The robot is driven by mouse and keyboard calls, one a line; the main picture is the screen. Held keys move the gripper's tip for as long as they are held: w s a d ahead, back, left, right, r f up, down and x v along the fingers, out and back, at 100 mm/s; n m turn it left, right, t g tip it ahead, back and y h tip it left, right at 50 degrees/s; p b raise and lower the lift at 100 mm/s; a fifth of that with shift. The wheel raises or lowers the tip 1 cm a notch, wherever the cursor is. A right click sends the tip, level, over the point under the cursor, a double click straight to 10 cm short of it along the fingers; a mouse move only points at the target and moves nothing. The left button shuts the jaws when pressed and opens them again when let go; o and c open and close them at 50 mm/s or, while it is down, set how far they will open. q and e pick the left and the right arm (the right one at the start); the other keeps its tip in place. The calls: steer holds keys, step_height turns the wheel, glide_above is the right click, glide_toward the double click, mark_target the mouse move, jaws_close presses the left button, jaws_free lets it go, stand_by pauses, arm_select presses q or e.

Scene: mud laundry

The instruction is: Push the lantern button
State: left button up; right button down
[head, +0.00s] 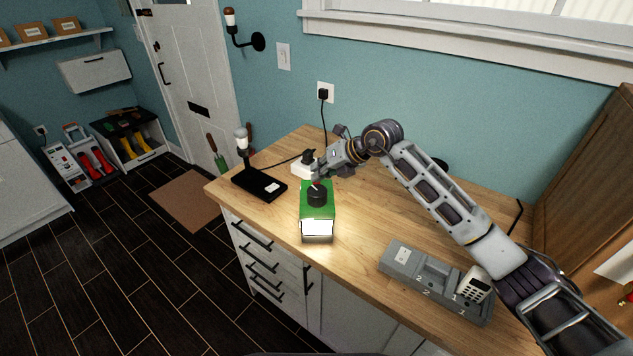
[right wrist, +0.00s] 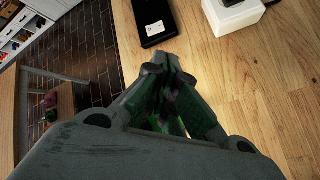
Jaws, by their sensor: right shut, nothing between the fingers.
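The lantern (head: 318,212) is a green box with a black round top piece (head: 317,196) and a bright, glowing front panel. It stands upright near the counter's front edge. My right gripper (head: 316,180) is shut and empty, its fingertips pointing down at the top of the lantern, right at or just behind the black piece. I cannot tell whether they touch it. In the right wrist view the closed fingers (right wrist: 168,66) fill the middle, and green shows between and around them. The button itself is not clearly seen. My left gripper is not in view.
A black flat device (head: 260,184) lies left of the lantern, and a white block (head: 304,168) with a black plug stands behind it. A grey dock (head: 432,280) with a white handset (head: 474,286) sits at the right. Bare wooden counter (head: 365,225) lies between.

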steer(key=shift+r, duration=0.1)
steer(key=shift+r+p, duration=0.45)
steer(key=shift+r, duration=0.4)
steer(key=shift+r+p, duration=1.6)
steer(key=shift+r, duration=1.4)
steer(key=shift+f, duration=0.1)
